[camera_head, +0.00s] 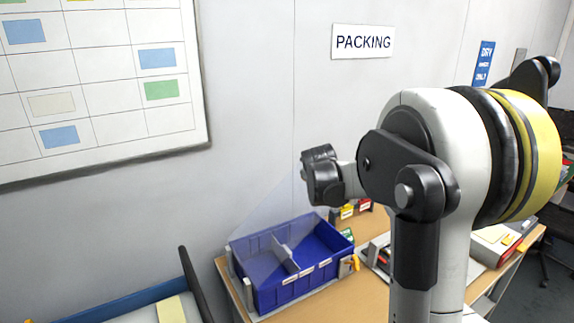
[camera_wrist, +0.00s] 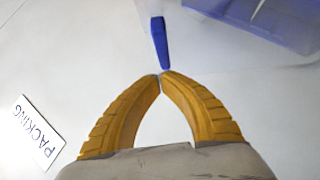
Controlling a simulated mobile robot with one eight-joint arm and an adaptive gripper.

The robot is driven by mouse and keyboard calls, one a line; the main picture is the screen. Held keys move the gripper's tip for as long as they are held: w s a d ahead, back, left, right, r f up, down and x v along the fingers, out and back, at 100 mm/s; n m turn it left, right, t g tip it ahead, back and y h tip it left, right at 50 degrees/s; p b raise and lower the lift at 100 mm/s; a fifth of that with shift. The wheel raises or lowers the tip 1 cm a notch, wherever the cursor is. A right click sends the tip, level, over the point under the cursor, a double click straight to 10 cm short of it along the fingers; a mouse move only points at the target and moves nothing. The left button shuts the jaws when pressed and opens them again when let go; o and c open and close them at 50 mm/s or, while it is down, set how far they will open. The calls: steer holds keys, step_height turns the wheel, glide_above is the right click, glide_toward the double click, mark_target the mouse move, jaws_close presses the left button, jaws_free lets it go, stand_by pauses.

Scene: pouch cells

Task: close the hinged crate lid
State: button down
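The blue crate (camera_head: 318,273) stands on the table below my arm, with a divider inside. A clear, faintly tinted lid (camera_head: 268,208) seems to stand raised at its back; its outline is hard to make out. In the wrist view, my gripper (camera_wrist: 160,76) has its yellow fingertips together. A narrow blue tab (camera_wrist: 160,42), probably on the lid edge, lies just beyond the tips; I cannot tell if they touch it. Part of the blue crate (camera_wrist: 262,12) shows at the upper right. In the head view the fingers are hidden behind my wrist.
The wooden table (camera_head: 350,290) holds small yellow and red boxes (camera_head: 350,210) behind the crate and a grey tray (camera_head: 378,258) at its right. A wall with a PACKING sign (camera_head: 362,42) rises behind. A blue-edged bin (camera_head: 130,292) stands at lower left.

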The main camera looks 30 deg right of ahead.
steer(key=d+f+m+y+b, duration=0.1)
steer(key=d+f+y+b, duration=0.2)
steer(key=f, duration=1)
steer(key=d+f+m+y+b, duration=0.2)
steer(key=d+f+y+b, duration=0.1)
steer(key=d+f+b, duration=0.4)
steer(key=shift+d+f+m+g+y, duration=0.35)
steer(key=shift+d+f, duration=1.2)
steer(key=shift+f, duration=1.5)
